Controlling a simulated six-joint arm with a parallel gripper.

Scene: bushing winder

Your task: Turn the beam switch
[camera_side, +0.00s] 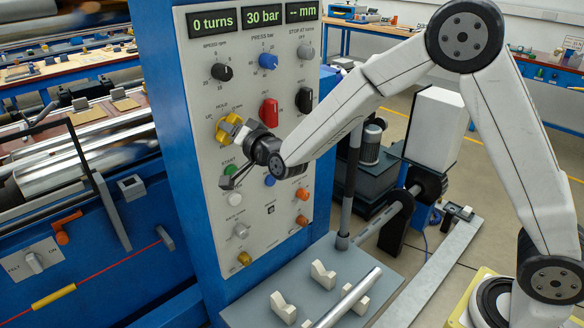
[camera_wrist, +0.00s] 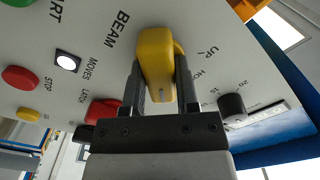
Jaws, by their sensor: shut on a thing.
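The beam switch is a yellow knob (camera_side: 226,127) on the light grey control panel, with UP and HOLD lettering above it. In the wrist view the yellow knob (camera_wrist: 158,52) stands between the two dark fingers of my gripper (camera_wrist: 161,84), with the word BEAM to its left and UP to its right. The fingers are shut on the knob's sides. In the side view my gripper (camera_side: 242,136) reaches the panel from the right and partly hides the knob. Which mark the knob points to cannot be told.
A red knob (camera_side: 269,112), a black knob (camera_side: 304,100) and a blue knob (camera_side: 268,61) sit near the switch. A green start button (camera_side: 230,170) lies below it. A grey bench (camera_side: 250,311) with pale V-shaped supports and a rod stands below the panel.

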